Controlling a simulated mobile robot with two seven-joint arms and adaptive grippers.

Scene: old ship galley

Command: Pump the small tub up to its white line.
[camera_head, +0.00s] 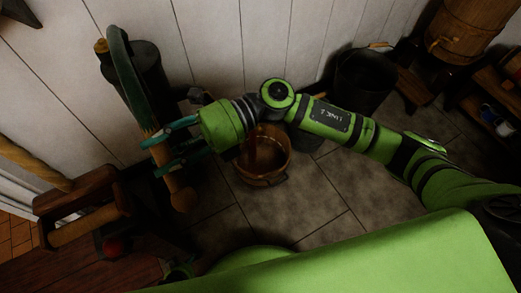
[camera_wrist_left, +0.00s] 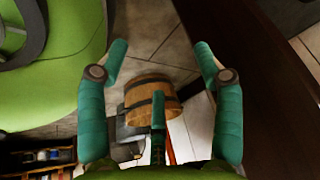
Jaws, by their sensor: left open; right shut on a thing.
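The small wooden tub (camera_head: 282,172) stands on the floor, partly behind my right arm. Its inside looks dark brown; I cannot make out a white line or the water level. A dark pump (camera_head: 150,68) stands to its left against the wall. My right gripper (camera_head: 167,150) is shut on the wooden part of this handle. My left gripper (camera_head: 180,268) is low in the head view, partly hidden. The left wrist view shows it open and empty (camera_wrist_left: 160,52).
A black bucket (camera_head: 365,82) stands by the wall, right of the tub. A wooden barrel with a tap (camera_head: 472,32) is at upper right, beside shelves. A wooden frame (camera_head: 82,203) stands at left. The tiled floor (camera_head: 315,207) in front of the tub is clear.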

